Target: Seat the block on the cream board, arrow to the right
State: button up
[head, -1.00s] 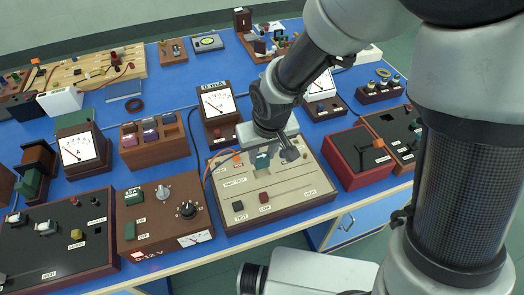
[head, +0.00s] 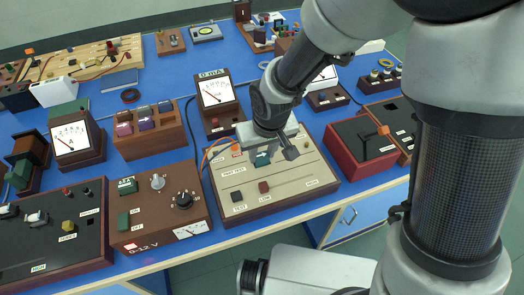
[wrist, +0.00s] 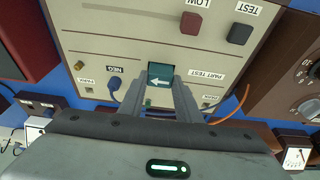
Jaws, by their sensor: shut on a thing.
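The cream board (head: 288,178) is the sloped top of a brown-sided unit at the front of the blue bench. It also shows in the wrist view (wrist: 120,45), upside down. The teal block (wrist: 160,76) has a white arrow that points left in the wrist view, toward the NEG label side, which is rightward in the head view. My gripper (wrist: 160,97) is shut on the block, one finger on each side. In the head view my gripper (head: 264,151) is over the board's upper part, with the block (head: 262,159) below it. I cannot tell whether the block is fully seated.
An orange lead (head: 214,148) and a dark plug (wrist: 114,84) sit close beside the block. Dark red and black buttons (head: 264,187) stand on the board's front. A 0-12 V supply box (head: 155,220) stands left, a red-sided box (head: 350,150) right, and meters behind.

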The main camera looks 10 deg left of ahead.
jog(key=o, duration=1.1)
jog(key=p+v, duration=0.3)
jog(key=v, duration=1.4)
jog(key=shift+r, duration=0.3)
jog(key=shift+d+p, duration=0.1)
jog(key=shift+p, duration=0.2)
jog(key=s+d+r+m+t+p, duration=0.1)
jog(key=s+d+r+m+p, duration=0.2)
jog(key=d+r, duration=0.6)
jog(key=s+d+r+m+t+h+p, duration=0.1)
jog(key=s+d+r+m+p, duration=0.2)
jog(key=d+r+p, duration=0.3)
jog(key=s+d+r, duration=0.1)
jog(key=d+r, duration=0.3)
jog(key=d, duration=0.2)
jog(key=shift+s+t+h, duration=0.3)
jog(key=shift+t, duration=0.1)
